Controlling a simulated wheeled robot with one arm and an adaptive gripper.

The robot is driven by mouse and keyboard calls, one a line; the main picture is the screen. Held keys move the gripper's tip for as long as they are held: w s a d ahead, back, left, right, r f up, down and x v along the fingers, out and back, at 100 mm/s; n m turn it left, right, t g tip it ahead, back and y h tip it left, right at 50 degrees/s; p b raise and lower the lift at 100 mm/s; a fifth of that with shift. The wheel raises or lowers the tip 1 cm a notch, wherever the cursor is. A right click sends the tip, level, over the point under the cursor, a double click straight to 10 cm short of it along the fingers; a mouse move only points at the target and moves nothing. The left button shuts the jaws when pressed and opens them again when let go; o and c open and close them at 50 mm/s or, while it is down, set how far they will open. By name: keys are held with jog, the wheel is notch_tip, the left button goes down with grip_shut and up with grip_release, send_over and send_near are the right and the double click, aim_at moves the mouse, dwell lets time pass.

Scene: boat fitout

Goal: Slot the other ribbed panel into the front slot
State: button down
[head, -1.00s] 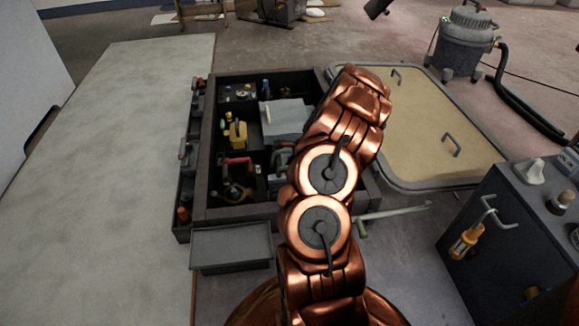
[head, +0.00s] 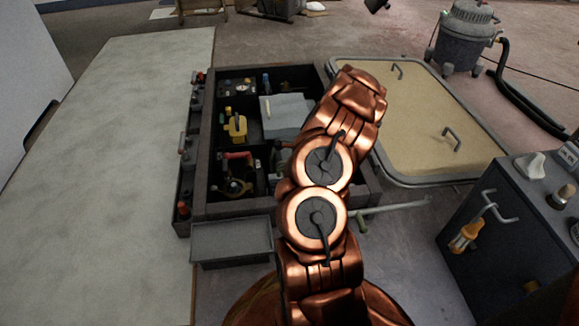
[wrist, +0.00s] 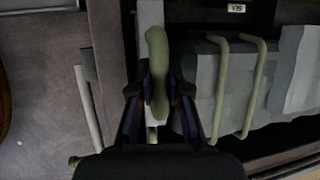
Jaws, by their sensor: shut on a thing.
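My gripper (wrist: 158,92) is shut on a pale green handle (wrist: 157,50) in the wrist view. A narrow grey strip (wrist: 150,14) lies behind this handle, seemingly the edge of the held ribbed panel; most of that panel is hidden. To its right are grey panel-like pieces (wrist: 205,88) with two long green handles (wrist: 252,88). In the head view, my arm hides the gripper and part of the dark compartmented box (head: 260,211). I cannot make out the front slot for certain.
A light grey block (head: 285,110), a yellow tool (head: 237,127) and several small items lie in the box. A shallow grey tray (head: 231,240) is in front. A tan hatch panel (head: 420,110) lies right, a dark cabinet (head: 500,240) stands nearer. A pale board (head: 110,170) fills the left.

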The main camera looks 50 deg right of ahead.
jog(key=shift+f, duration=0.6)
jog(key=shift+f+b, duration=0.5)
jog(key=shift+f, duration=0.95)
jog(key=shift+f+b, duration=0.5)
jog(key=shift+f, duration=0.9)
jog(key=shift+f+b, duration=1.2)
jog(key=shift+f, duration=1.15)
jog(key=c, duration=1)
grip_release()
jog(key=shift+c, duration=0.2)
jog(key=v, duration=1.2)
